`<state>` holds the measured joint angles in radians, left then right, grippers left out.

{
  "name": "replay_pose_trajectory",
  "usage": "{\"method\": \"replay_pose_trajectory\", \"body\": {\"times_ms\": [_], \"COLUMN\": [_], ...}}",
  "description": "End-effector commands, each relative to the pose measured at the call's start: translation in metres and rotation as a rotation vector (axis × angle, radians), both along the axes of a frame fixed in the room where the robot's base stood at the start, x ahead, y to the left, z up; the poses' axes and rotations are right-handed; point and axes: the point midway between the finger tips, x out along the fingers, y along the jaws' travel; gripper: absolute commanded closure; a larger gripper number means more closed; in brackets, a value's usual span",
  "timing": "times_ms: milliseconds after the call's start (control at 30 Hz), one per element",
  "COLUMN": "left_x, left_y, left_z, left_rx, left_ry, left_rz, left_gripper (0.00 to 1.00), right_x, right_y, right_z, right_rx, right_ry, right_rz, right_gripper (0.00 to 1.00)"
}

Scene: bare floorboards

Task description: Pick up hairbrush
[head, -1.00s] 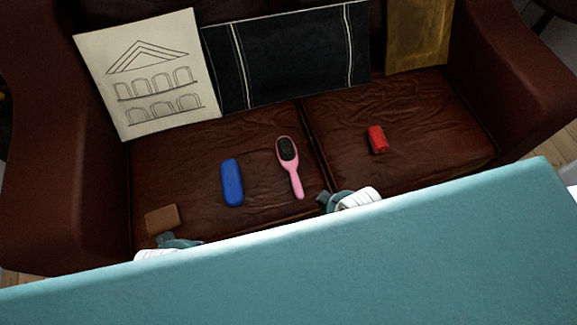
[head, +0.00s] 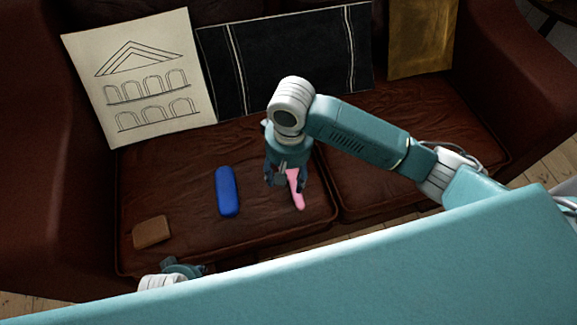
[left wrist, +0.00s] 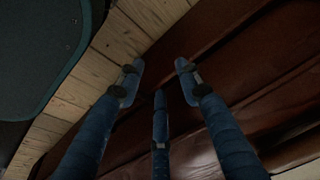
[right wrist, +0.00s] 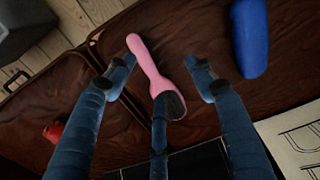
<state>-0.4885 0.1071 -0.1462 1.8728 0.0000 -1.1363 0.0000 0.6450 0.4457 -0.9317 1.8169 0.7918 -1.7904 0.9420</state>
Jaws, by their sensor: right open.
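The pink hairbrush (head: 298,192) lies on the brown leather sofa seat. In the head view my right gripper hides its dark bristle head, and only the handle shows. In the right wrist view the whole hairbrush (right wrist: 146,58) shows between the spread fingers, with its bristle end partly behind the middle finger. My right gripper (head: 287,180) is open and empty above the hairbrush; whether it touches is not clear. My left gripper (head: 182,268) is low at the sofa's front edge, and its fingers are apart and empty in the left wrist view (left wrist: 160,85).
A blue case (head: 227,191) lies left of the hairbrush, and a brown wallet-like item (head: 152,232) lies farther left. A red object (right wrist: 53,132) shows in the right wrist view.

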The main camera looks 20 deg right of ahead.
Motion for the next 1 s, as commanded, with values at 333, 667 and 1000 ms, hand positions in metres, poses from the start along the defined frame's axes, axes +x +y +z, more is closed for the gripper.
{"method": "replay_pose_trajectory", "body": {"times_ms": [333, 667, 1000], "left_x": [0.001, 0.006, 0.005], "left_y": [0.0, 0.0, 0.001], "left_z": [-0.005, 0.036, 0.082], "left_rx": [-0.001, -0.002, -0.003], "left_ry": [-0.005, -0.022, -0.05], "left_rz": [0.0, 0.004, 0.007], "left_gripper": [0.65, 0.65, 0.65], "right_x": [0.02, 0.02, 0.014], "right_y": [-0.032, -0.033, -0.034], "right_z": [-0.007, -0.043, -0.077], "right_rx": [-0.09, -0.087, -0.088], "right_ry": [0.028, 0.023, 0.024], "right_rz": [-0.109, -0.106, -0.106], "right_gripper": [0.46, 0.46, 0.46]}}
